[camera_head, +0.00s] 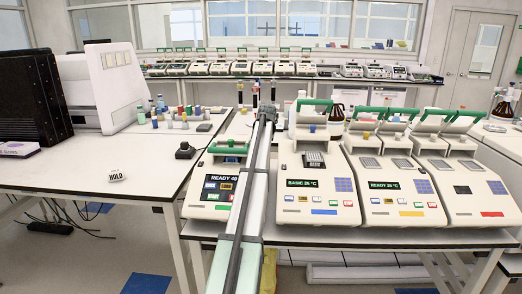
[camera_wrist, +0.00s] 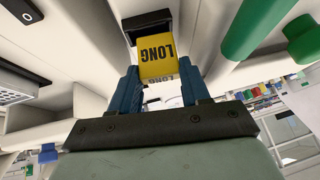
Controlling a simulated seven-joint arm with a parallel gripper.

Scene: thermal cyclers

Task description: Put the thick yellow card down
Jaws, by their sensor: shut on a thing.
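The thick yellow card (camera_wrist: 158,38) bears the word LONG, upside down in the wrist view. My gripper (camera_wrist: 160,76) is shut on its near end, with one blue finger on each side. The card's far part overlaps a dark rectangular recess or frame (camera_wrist: 130,27) on a pale surface; I cannot tell whether it is inside or just in front. In the head view my arm hides the area around the gripper, and I cannot make out the held card there.
A READY cycler (camera_head: 217,187) stands left of my arm, a BASIC cycler (camera_head: 314,190) to its right, with others beyond. A HOLD label (camera_head: 115,175) lies on the left bench (camera_head: 60,180), near free surface. A green bar (camera_wrist: 258,28) is close right of the card.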

